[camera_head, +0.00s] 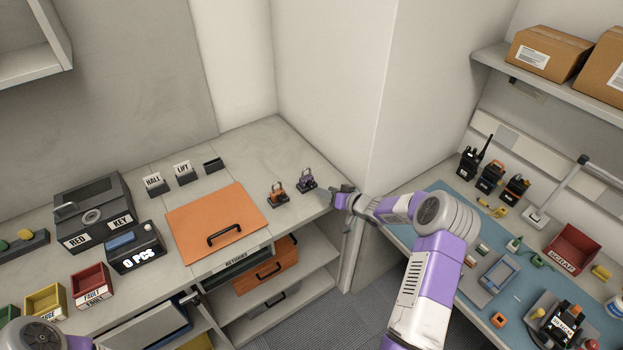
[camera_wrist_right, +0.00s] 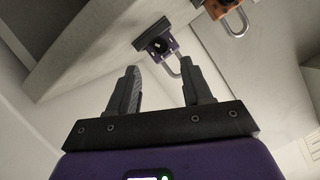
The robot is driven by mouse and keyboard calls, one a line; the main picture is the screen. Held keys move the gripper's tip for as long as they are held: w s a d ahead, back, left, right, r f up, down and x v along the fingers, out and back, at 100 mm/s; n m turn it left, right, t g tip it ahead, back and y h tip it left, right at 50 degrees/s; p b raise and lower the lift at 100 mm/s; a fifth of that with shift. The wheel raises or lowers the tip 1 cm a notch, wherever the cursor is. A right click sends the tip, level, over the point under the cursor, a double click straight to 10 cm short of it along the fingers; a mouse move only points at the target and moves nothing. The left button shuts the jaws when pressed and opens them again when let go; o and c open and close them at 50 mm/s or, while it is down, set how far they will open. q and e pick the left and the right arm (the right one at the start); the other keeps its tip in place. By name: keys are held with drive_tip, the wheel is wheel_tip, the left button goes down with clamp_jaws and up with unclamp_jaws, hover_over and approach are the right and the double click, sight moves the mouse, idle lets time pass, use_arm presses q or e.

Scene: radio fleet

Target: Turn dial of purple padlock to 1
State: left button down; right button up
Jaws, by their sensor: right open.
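The purple padlock (camera_head: 306,180) stands in a dark holder near the right end of the grey counter. In the right wrist view the purple padlock (camera_wrist_right: 158,45) shows beyond the fingertips with its silver shackle; its dial cannot be read. My right gripper (camera_head: 338,196) is just right of the padlock and apart from it. In the right wrist view my right gripper (camera_wrist_right: 160,84) is open with nothing between its fingers. My left arm shows only in part at the lower left, and its gripper is not visible.
An orange padlock (camera_head: 277,194) stands close to the left of the purple one; it also shows in the right wrist view (camera_wrist_right: 230,8). An orange panel with a black handle (camera_head: 218,222) lies further left. A white wall (camera_head: 325,90) rises behind the counter.

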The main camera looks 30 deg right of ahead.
sight(311, 186)
drive_tip(key=x, duration=0.6)
drive_tip(key=shift+a, duration=0.1)
clamp_jaws()
